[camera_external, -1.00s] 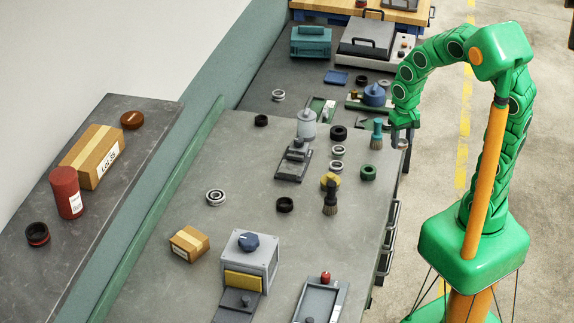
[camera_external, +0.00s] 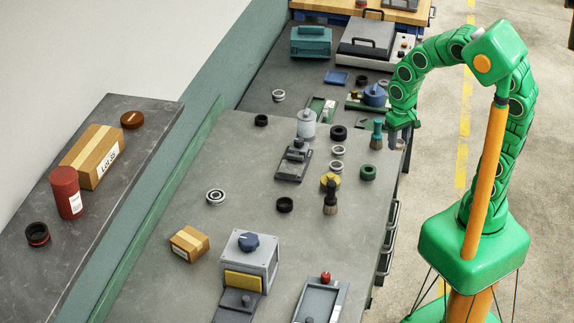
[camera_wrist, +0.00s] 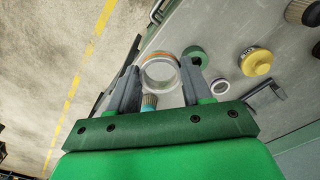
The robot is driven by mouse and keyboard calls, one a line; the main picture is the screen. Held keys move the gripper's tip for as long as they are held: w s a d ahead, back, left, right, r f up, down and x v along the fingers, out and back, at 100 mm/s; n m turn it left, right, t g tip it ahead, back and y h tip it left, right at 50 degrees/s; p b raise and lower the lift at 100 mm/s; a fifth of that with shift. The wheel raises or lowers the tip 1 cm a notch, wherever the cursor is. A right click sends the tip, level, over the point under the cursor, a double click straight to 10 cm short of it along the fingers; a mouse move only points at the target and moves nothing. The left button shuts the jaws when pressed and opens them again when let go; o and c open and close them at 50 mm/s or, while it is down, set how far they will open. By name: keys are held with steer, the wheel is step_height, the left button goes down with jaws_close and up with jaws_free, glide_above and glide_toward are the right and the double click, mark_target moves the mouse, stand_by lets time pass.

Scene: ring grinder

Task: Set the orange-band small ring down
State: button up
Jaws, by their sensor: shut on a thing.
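The orange-band small ring (camera_wrist: 160,75) is a pale metal ring with an orange stripe along its upper edge in the wrist view. My gripper (camera_wrist: 161,68) is shut on it, with one grey finger on each side. In the external view my gripper (camera_external: 398,141) is over the right edge area of the long grey bench (camera_external: 250,170), beside the teal-handled brush (camera_external: 377,135). The held ring is too small and too covered there to make out clearly. Whether it touches the bench cannot be told.
A green ring (camera_external: 368,172), pale metal rings (camera_external: 337,151), a black ring (camera_external: 338,132), a yellow part (camera_external: 330,181) and a dark brush (camera_external: 331,198) stand near my gripper. Bare bench lies further left. Floor (camera_wrist: 50,60) shows beyond the bench edge.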

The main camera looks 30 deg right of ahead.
steer(key=a+n, duration=0.7)
steer(key=a, duration=1)
steer(key=s+a+n, duration=0.4)
steer(key=a, duration=0.4)
steer(key=s+a+n, duration=0.3)
steer(key=s+a, duration=0.1)
steer(key=a, duration=0.4)
glide_above(276, 230)
steer(key=d, duration=0.2)
steer(key=f, duration=0.8)
steer(key=shift+s+a+f, duration=0.2)
steer(key=shift+s+f, duration=0.05)
steer(key=shift+s, duration=0.1)
steer(key=shift+w+a+f, duration=0.2)
steer(key=shift+a+f, duration=0.2)
steer(key=shift+f, duration=0.1)
steer(key=shift+w+a+f, duration=0.2)
steer(key=shift+a+f, duration=0.15)
steer(key=shift+f, duration=1.55)
steer(key=shift+f, duration=0.1)
steer(key=o, duration=1.1)
